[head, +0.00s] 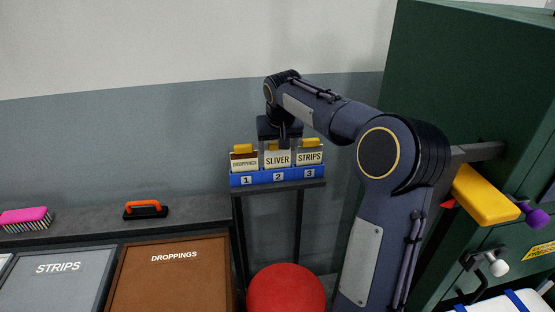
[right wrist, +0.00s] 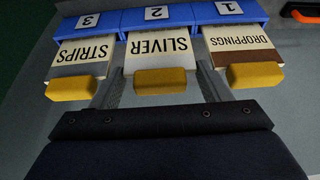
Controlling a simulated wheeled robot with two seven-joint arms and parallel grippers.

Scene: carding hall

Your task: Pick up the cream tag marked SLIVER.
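The cream tag marked SLIVER (head: 278,160) stands upright in slot 2 of a blue rack (head: 240,181), with a yellow grip on its top edge. In the right wrist view the SLIVER tag (right wrist: 160,55) is upside down in the middle, its yellow grip (right wrist: 160,81) towards my palm. My right gripper (head: 279,143) reaches down from above the rack. In the right wrist view its two fingers (right wrist: 158,80) are apart, one on each side of the SLIVER tag, with small gaps. It holds nothing. My left gripper is out of view.
The DROPPINGS tag (head: 244,163) and STRIPS tag (head: 310,157) stand close on either side in slots 1 and 3. The rack sits on a narrow dark stand. A red round stool (head: 286,291) is below; a green cabinet (head: 440,80) is at the right. Brushes lie on the left ledge.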

